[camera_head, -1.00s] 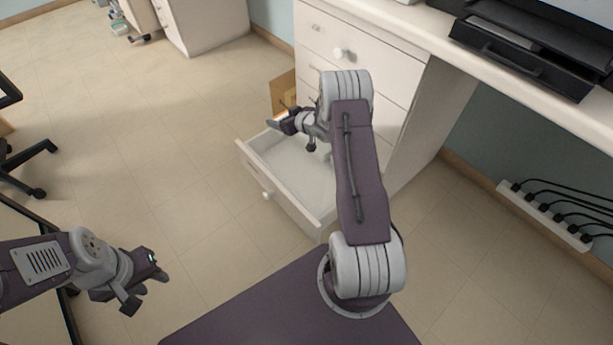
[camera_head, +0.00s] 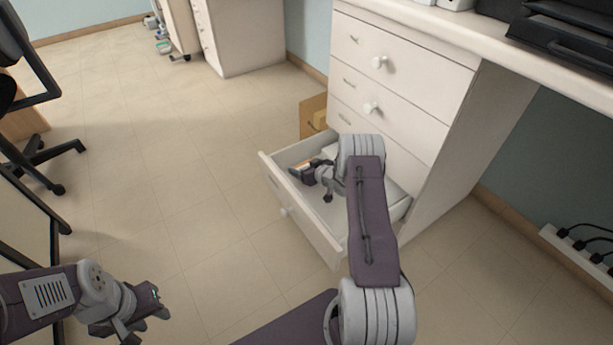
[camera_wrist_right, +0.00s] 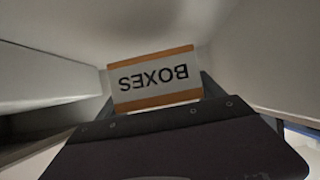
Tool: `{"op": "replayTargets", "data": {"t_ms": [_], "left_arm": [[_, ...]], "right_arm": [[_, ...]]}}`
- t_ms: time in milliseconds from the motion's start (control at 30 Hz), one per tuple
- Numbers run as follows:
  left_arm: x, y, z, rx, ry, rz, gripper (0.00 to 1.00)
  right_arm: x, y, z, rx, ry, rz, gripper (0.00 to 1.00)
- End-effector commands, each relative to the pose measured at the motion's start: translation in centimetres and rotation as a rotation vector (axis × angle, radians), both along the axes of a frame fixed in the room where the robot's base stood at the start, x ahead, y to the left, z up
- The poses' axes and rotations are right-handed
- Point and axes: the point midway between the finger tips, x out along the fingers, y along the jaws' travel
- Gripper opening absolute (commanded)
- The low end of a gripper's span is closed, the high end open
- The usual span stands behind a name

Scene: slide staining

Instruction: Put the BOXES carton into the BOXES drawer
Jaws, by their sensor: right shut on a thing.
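The BOXES carton (camera_wrist_right: 155,78) shows in the right wrist view, with orange bands and a white label whose lettering is upside down. My right gripper (camera_head: 301,171) is shut on it, inside the outline of the open drawer (camera_head: 319,228). Only a sliver of the carton shows in the head view, and I cannot tell whether it touches the drawer floor. The drawer is low in the white cabinet, pulled out, with a pale interior; I cannot read its label. My left gripper (camera_head: 150,315) is open and empty over the floor at lower left.
The white cabinet (camera_head: 440,75) has closed drawers with round knobs above the open one. A brown cardboard box (camera_head: 313,112) stands behind the drawer, against the cabinet's left side. An office chair (camera_head: 45,150) is at left. The floor left of the drawer is clear.

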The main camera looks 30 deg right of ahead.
Motion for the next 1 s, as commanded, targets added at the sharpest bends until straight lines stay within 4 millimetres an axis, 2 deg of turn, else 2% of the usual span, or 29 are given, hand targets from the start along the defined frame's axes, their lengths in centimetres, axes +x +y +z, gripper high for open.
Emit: {"op": "replayTargets", "data": {"t_ms": [33,133,367,500,533,600,867,1000], "left_arm": [[0.0,0.0,-1.2,0.000,0.000,0.000,0.36],[0.0,0.0,-2.4,0.000,0.000,0.000,0.36],[0.0,0.0,-2.0,0.000,0.000,0.000,0.36],[0.0,0.0,-2.3,0.000,0.000,0.000,0.36],[0.0,0.0,-2.2,0.000,0.000,0.000,0.36],[0.0,0.0,-2.2,0.000,0.000,0.000,0.36],[0.0,0.0,-2.1,0.000,0.000,0.000,0.36],[0.0,0.0,-1.3,0.000,0.000,0.000,0.36]], "right_arm": [[0.0,0.0,-1.6,0.001,0.001,0.000,0.37],[0.0,0.0,-3.3,0.001,0.002,0.000,0.37],[0.0,0.0,-3.0,0.000,0.001,0.000,0.37],[0.0,0.0,-3.5,0.000,0.001,0.000,0.37],[0.0,0.0,-3.3,0.000,0.001,0.000,0.85],[0.0,0.0,-3.3,0.000,0.001,0.000,0.99],[0.0,0.0,-3.3,0.000,0.001,0.000,0.99],[-0.5,-0.1,-2.4,0.002,0.003,-0.001,0.99]]}}
